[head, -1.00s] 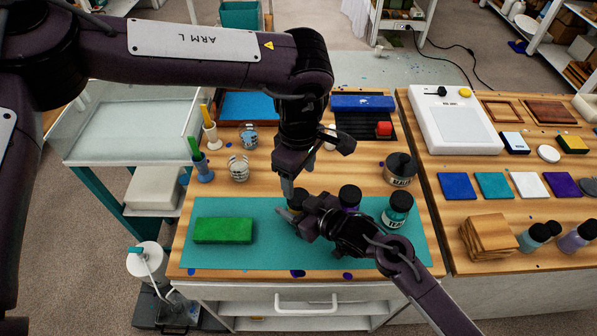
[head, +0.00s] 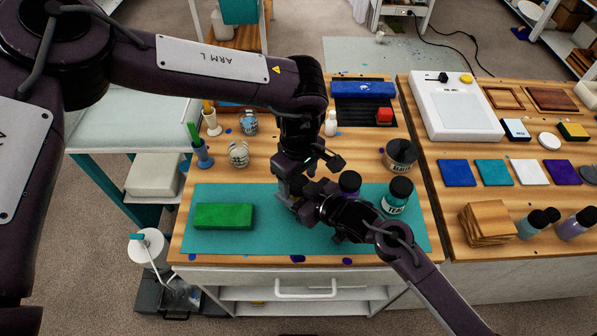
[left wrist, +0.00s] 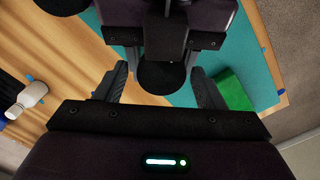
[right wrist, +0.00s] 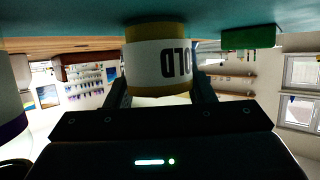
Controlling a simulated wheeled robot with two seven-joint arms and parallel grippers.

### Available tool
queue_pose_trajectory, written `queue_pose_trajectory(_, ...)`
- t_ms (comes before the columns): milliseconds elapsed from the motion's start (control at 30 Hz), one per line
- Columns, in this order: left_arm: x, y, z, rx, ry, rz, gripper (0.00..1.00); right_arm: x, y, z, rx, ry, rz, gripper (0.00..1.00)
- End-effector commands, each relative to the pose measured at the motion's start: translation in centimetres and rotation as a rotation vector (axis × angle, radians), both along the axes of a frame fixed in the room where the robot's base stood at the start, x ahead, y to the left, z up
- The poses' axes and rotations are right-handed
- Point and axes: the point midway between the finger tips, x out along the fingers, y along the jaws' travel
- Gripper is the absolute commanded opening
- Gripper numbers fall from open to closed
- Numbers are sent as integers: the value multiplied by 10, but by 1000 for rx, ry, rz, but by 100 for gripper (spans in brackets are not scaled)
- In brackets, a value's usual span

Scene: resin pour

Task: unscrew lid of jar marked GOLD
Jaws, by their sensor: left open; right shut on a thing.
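The jar marked GOLD (right wrist: 160,62) shows upside down in the right wrist view, with a white label reading "OLD" and gold bands. In the head view, my left gripper (head: 289,187) and right gripper (head: 308,206) meet over the mat and hide the GOLD jar. I cannot tell whether the left fingers touch the lid.
The teal mat (head: 260,243) also bears a green block (head: 223,216), a purple jar (head: 350,185) and a TEAL jar (head: 397,196) close to my right arm. A SEALER can (head: 400,156) stands behind. The mat's front middle is clear.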

Motion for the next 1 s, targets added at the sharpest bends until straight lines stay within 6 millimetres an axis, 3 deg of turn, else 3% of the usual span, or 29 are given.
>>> queue_pose_trajectory(167,0,0,0,0,0,0,61,0,0,0,-1,1,0,0)
queue_pose_trajectory(500,0,0,0,-1,-1,0,18,0,0,0,0,0,1,0)
queue_pose_trajectory(633,0,-1,0,-4,0,68,18,0,0,0,0,0,1,0)
queue_pose_trajectory(900,0,-1,1,-5,2,506,18,-1,1,0,0,0,3,0)
queue_pose_trajectory(1000,1,-1,1,-5,1,577,18,-1,1,0,0,0,4,0)
